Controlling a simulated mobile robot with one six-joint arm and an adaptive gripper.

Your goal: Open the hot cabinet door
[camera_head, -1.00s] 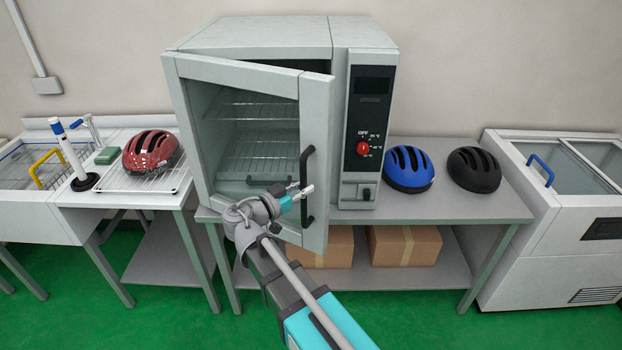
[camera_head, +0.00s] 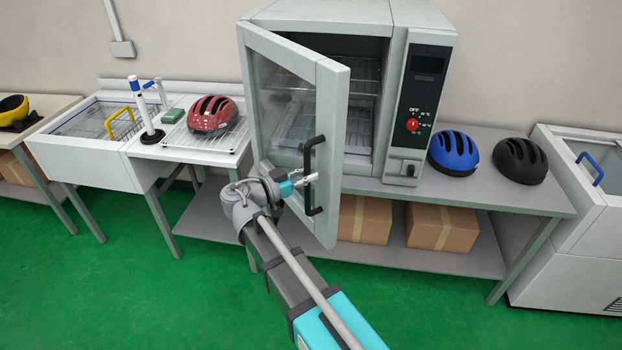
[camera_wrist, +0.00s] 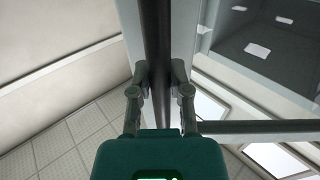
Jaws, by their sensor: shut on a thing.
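The hot cabinet (camera_head: 428,110) is a grey box oven on the bench, with a dark display and a red dial on its right panel. Its glass-windowed door (camera_head: 330,105) is hinged at the left and stands partly open, swung out toward me. Wire racks (camera_head: 352,125) show inside. My gripper (camera_head: 308,179) is shut on the black vertical door handle (camera_head: 308,160). In the wrist view my gripper (camera_wrist: 159,85) has a finger on each side of the dark handle bar (camera_wrist: 156,35).
A red helmet (camera_head: 212,115) sits on a wire rack left of the cabinet, beside a sink (camera_head: 90,140). Blue (camera_head: 454,151) and black (camera_head: 520,160) helmets stand right of it. Cardboard boxes (camera_head: 440,228) lie on the lower shelf. The green floor (camera_head: 130,290) in front is clear.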

